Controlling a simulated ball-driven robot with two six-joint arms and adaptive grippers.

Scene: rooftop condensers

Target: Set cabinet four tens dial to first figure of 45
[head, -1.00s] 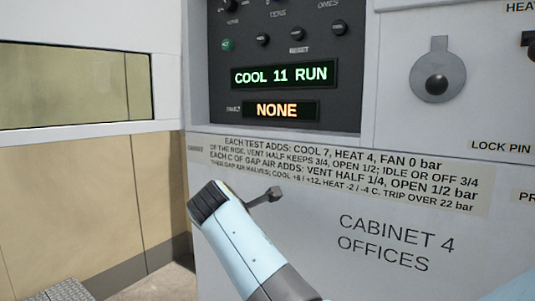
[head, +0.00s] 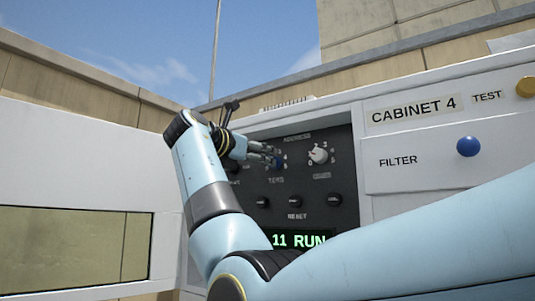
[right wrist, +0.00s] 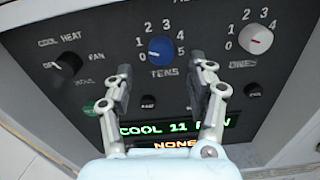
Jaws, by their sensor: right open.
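The blue tens dial (right wrist: 160,48) is on the dark control panel, with figures around it and TENS printed below. In the head view the tens dial (head: 279,162) is partly behind my fingers. My right gripper (right wrist: 160,72) is open and empty, one finger to each side just below the dial; I cannot tell whether they touch it. In the head view my right gripper (head: 266,153) reaches to the panel from the left. My left gripper is not in view.
The white ones dial (right wrist: 256,40) is right of the tens dial; a black mode knob (right wrist: 67,65) is left. Small knobs sit below, above the display (right wrist: 175,128) reading COOL 11 and NONE. A blue FILTER knob (head: 468,146) is on the cabinet front to the right.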

